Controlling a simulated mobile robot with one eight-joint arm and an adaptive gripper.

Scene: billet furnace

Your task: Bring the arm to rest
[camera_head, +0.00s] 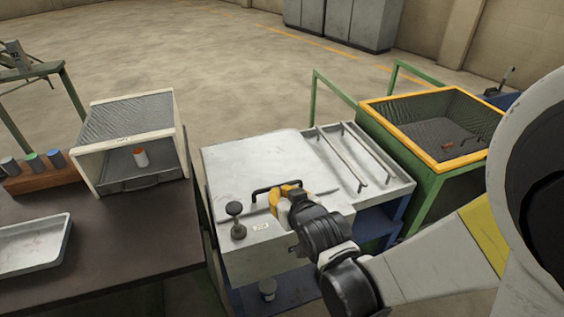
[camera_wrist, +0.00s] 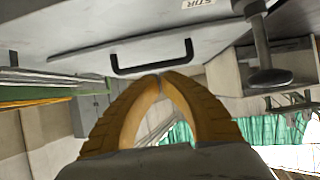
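My gripper (camera_head: 287,188) is at the front of the grey furnace box (camera_head: 250,155), close to the black bar handle (camera_head: 262,190) on its top. In the wrist view, the two yellow-brown fingers of my gripper (camera_wrist: 161,78) meet at their tips with nothing visible between them. The black handle (camera_wrist: 150,68) lies just beyond the fingertips in that view, and they look apart from it. My arm stretches in from the right in the head view.
A black knob (camera_head: 235,209) stands on the furnace's front left. Rods (camera_head: 345,160) lie on its right side. An orange-rimmed bin (camera_head: 400,138) stands to the right. On the dark table at left are a white open box (camera_head: 176,120), a tray (camera_head: 62,243) and a cylinder rack (camera_head: 30,182).

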